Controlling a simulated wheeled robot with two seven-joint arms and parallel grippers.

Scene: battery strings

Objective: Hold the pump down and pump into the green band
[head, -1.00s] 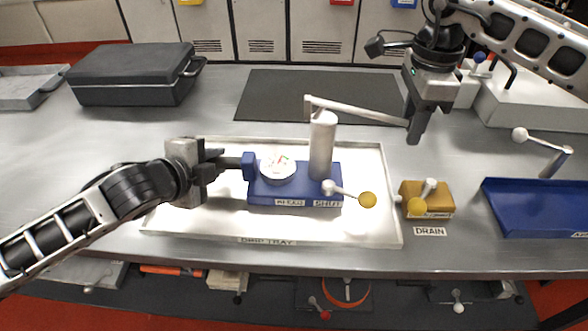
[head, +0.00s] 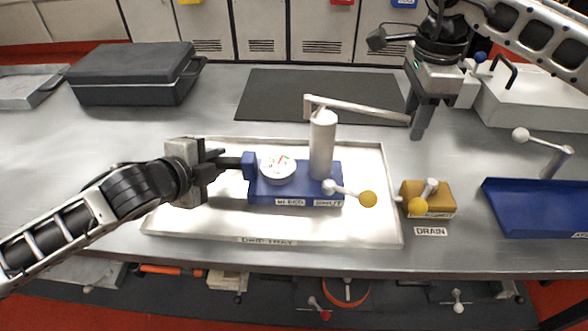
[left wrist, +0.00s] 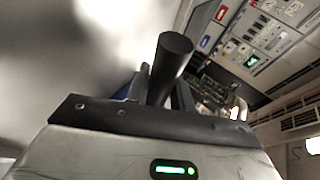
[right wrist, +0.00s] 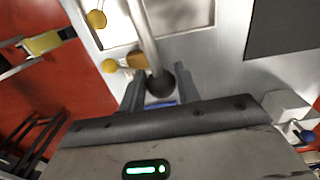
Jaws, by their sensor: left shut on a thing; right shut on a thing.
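The blue pump (head: 295,192) sits in the drip tray (head: 375,160), with an upright grey cylinder (head: 322,145) and a round white gauge (head: 278,167) on top. The gauge shows small red and green marks; its needle is too small to read. My left gripper (head: 232,162) is shut on the pump's black side handle, which also shows in the left wrist view (left wrist: 170,65). My right gripper (head: 420,130) is shut on the end of the pump lever (head: 355,109). The lever's dark round knob (right wrist: 161,83) is between its fingers in the right wrist view. The lever slopes slightly down towards this gripper.
A yellow-knobbed valve lever (head: 368,199) projects from the pump front beside a "SHUT" label. A yellow drain block (head: 427,198) stands right of the tray. A blue tray (head: 530,205) is further right, a black case (head: 132,75) back left. The dark mat (head: 290,90) is clear.

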